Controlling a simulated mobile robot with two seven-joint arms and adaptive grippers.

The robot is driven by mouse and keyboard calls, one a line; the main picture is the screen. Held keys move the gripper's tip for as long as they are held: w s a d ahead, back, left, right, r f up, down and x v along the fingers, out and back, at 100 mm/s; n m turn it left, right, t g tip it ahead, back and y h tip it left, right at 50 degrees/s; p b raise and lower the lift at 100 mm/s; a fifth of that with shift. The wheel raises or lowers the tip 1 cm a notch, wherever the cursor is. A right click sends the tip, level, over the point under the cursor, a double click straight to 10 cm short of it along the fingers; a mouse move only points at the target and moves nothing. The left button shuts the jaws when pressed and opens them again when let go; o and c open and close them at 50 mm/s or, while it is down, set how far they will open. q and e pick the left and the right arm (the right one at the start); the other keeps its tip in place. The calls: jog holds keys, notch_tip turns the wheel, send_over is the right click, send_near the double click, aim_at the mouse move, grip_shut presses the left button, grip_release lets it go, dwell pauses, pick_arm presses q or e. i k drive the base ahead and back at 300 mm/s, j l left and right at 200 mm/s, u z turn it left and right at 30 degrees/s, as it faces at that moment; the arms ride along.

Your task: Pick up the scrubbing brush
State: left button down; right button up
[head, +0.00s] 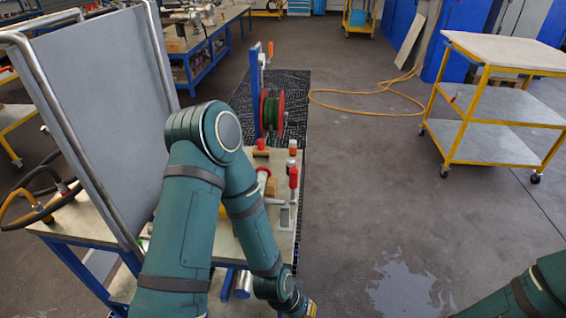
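I cannot make out the scrubbing brush for certain. A small tan and yellow item (265,182) shows partly behind my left arm on the bench, too hidden to name. My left arm comes up from the bottom, bends over the bench and runs down along its right side. Its wrist is at the bottom edge, and the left gripper is out of frame below. A small yellow-orange bit shows by that wrist, and I cannot tell what it is. Only a piece of my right arm shows in the bottom right corner, and its gripper is out of view.
The bench (283,222) holds red-handled tools (293,178) and a big grey panel (98,110). A hose reel (272,112) stands behind. A yellow-framed cart (500,95) is at right. A yellow hose (365,112) and a wet patch (403,288) lie on otherwise open floor.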

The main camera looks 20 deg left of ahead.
aim_at(260, 151)
jog(key=u, duration=1)
jog(key=z, duration=2.05)
jog(key=i+l+z, duration=0.1)
jog(key=z, duration=0.25)
jog(key=i+z, duration=0.1)
jog(key=z, duration=0.2)
jog(key=i+l+z, duration=0.1)
jog(key=z, duration=0.25)
jog(key=i+j+u, duration=0.1)
jog(key=i+u, duration=0.2)
jog(key=u, duration=0.15)
jog(key=i+u, duration=0.25)
jog(key=u, duration=0.15)
jog(key=i+u, duration=0.3)
jog(key=u, duration=0.15)
jog(key=i+j+u, duration=0.1)
jog(key=i+u, duration=0.4)
jog(key=i+l+u, duration=0.1)
jog(key=i+u, duration=0.4)
jog(key=i, duration=0.15)
